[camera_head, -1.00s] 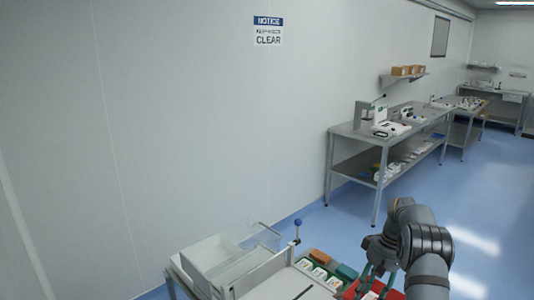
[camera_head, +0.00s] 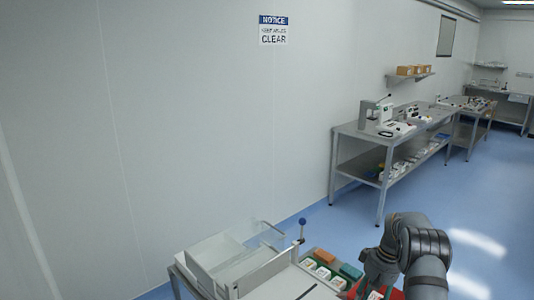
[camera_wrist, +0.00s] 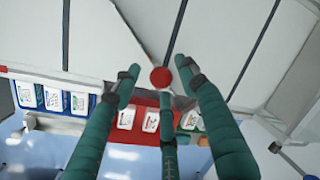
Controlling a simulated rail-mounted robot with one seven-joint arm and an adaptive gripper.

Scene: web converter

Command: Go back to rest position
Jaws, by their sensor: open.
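My gripper (camera_head: 378,270) is at the lower right in the head view, over the right end of the near workbench (camera_head: 318,289), partly hidden by my own arm. In the wrist view my gripper (camera_wrist: 158,84) shows green fingers spread apart and open. A red round knob (camera_wrist: 161,78) appears between the fingertips; no finger is seen closed on it, and I cannot tell its distance from them.
Coloured bins with white cards, one of them red (camera_wrist: 125,132), line the bench edge. A clear tray (camera_head: 215,255) and a blue-knobbed lever (camera_head: 302,222) stand to the left. A steel table (camera_head: 350,130) stands along the wall. Blue floor (camera_head: 480,190) is open at right.

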